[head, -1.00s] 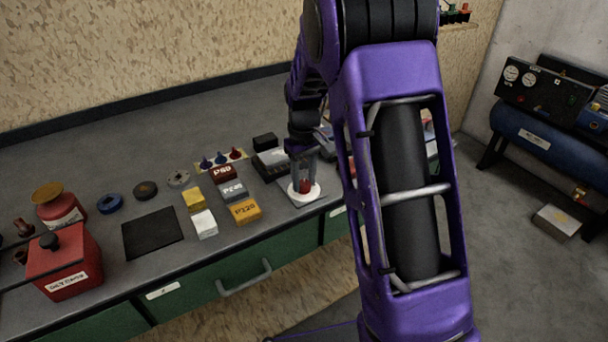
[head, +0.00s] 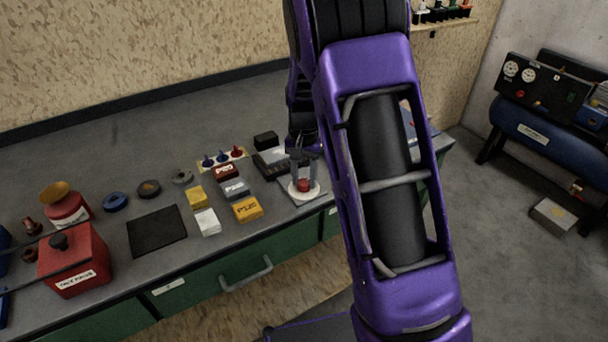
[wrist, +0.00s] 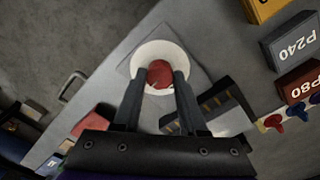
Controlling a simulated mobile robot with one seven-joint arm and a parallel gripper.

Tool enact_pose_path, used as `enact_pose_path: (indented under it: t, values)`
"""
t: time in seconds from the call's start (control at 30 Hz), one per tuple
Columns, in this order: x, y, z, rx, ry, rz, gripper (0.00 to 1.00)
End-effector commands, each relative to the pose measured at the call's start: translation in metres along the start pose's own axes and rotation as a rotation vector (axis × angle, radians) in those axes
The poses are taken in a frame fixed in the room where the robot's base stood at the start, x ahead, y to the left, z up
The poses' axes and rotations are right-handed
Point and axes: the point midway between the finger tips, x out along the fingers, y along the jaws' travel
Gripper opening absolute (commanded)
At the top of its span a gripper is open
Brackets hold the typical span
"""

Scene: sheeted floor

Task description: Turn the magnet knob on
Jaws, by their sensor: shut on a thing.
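The magnet knob is a small red knob (head: 303,185) on a round white disc with a grey square plate (head: 313,201), near the bench's front edge. It also shows in the wrist view as a red knob (wrist: 159,73) on the white disc (wrist: 150,52). My gripper (head: 303,181) reaches down to it from above. In the wrist view my gripper's two dark fingers (wrist: 160,80) stand on either side of the knob and are shut on it. The fingers hide parts of the knob's sides.
Abrasive blocks, including an orange one (head: 247,209), lie left of the knob. A black slotted holder (head: 270,163) stands close behind it. A red can (head: 75,262) and a black mat (head: 156,231) are further left. A blue compressor (head: 540,132) stands on the floor at right.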

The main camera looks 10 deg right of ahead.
Motion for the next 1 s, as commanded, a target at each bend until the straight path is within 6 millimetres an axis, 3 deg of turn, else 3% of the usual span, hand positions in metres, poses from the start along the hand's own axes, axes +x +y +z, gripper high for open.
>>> enact_pose_path:
  t: [0.73, 0.77, 0.9, 1.0]
  values:
    - [-0.0008, -0.0005, -0.0007, 0.092, 0.002, -0.002, 0.00]
    - [-0.0009, -0.0005, -0.0007, 0.092, 0.002, -0.002, 0.43]
    - [-0.0007, -0.0004, -0.0006, 0.091, 0.002, -0.002, 0.68]
    - [-0.0005, -0.0003, -0.0004, 0.091, 0.001, -0.001, 0.71]
